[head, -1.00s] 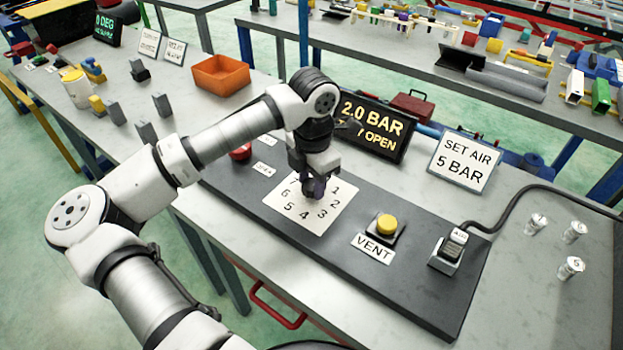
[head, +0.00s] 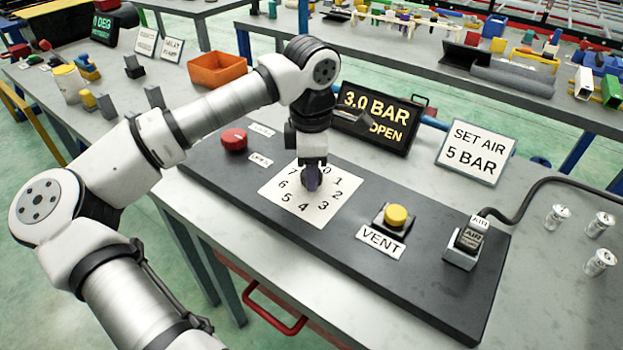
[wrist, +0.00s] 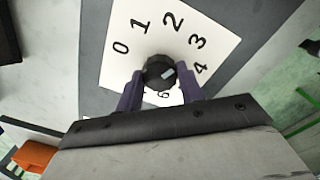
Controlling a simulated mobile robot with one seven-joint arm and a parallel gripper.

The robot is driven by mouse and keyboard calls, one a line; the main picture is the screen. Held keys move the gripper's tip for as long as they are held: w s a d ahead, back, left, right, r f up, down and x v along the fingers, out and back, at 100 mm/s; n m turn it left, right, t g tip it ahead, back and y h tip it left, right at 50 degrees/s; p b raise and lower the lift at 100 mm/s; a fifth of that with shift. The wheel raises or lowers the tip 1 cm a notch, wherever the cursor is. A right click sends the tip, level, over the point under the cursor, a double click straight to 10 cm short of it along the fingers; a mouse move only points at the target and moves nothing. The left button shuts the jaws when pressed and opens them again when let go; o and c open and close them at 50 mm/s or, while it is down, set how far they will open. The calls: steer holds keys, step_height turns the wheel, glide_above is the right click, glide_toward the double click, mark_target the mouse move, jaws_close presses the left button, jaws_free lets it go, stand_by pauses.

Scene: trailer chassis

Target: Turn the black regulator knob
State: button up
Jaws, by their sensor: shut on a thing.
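The black regulator knob (wrist: 158,72) sits in the middle of a white dial plate (head: 277,196) marked with numbers. In the wrist view a light pointer mark shows on the knob's top. My gripper (wrist: 160,88) is shut on the knob, with one purple finger on each side. In the head view my gripper (head: 311,180) comes down from above and hides most of the knob. A sign (head: 476,150) reads SET AIR 5 BAR.
On the dark panel (head: 440,290) are a yellow button (head: 396,215) by a VENT label, a red knob (head: 234,139) and an AIR connector (head: 465,240) with a black hose. Several small metal cylinders (head: 600,262) stand at the right. An orange bin (head: 218,69) stands behind.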

steer(key=m+b, duration=0.2)
steer(key=m, duration=0.2)
steer(key=shift+f+m, duration=0.1)
steer(key=shift+m, duration=0.2)
steer(key=shift+m+b, duration=0.9)
steer(key=shift+m, duration=1.1)
steer(key=o, duration=1)
steer(key=shift+r, duration=0.2)
step_height(320, 180, up, 14)
steer(key=shift+s+a+f, duration=0.15)
